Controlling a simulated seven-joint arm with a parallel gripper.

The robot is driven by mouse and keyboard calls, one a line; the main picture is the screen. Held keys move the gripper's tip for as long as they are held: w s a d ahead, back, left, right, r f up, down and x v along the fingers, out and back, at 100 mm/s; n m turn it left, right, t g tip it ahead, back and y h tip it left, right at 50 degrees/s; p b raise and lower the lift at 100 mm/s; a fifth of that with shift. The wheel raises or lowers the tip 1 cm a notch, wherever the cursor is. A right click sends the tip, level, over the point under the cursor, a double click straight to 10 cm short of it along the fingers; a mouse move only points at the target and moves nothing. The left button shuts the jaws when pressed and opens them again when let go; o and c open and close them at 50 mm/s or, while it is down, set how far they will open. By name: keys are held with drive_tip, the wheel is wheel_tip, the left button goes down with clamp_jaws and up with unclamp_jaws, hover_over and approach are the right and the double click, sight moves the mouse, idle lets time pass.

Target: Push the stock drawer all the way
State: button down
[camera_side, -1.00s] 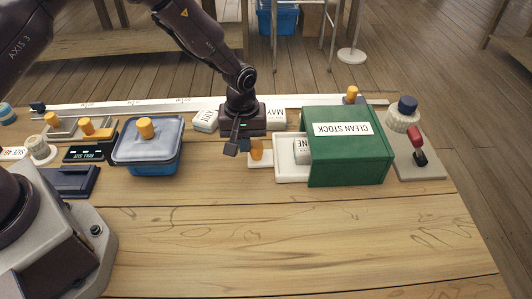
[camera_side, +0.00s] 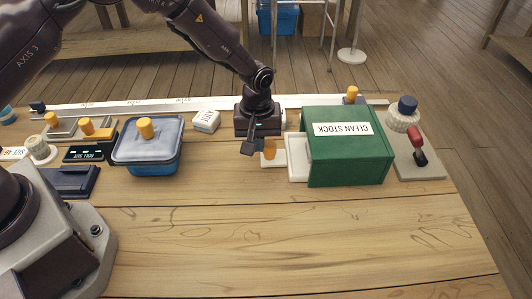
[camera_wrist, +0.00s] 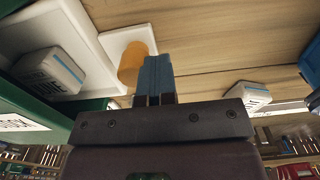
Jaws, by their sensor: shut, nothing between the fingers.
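The stock drawer is a white tray (camera_side: 297,160) sticking out a little from the left side of the green CLEAN STOCK housing (camera_side: 345,160). Its orange knob (camera_side: 269,148) stands out from the white front, and shows in the wrist view (camera_wrist: 136,64). A white block with a dark label (camera_wrist: 50,72) lies in the drawer in the wrist view; the housing hides it in the side view. My gripper (camera_side: 248,147) is shut and empty, fingers down, at the left side of the knob. In the wrist view the fingertips (camera_wrist: 156,66) look against the knob.
A white labelled block (camera_side: 206,121) stands behind and left of my gripper. A blue bin with a lid (camera_side: 147,145) stands further left. A panel with a red lever (camera_side: 418,150) is right of the housing. The front of the table is clear.

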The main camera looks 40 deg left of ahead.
sight(277, 156)
drive_tip(key=shift+w+d, duration=1.55)
drive_tip(key=shift+s+a, duration=0.5)
drive_tip(key=shift+r, duration=3.5)
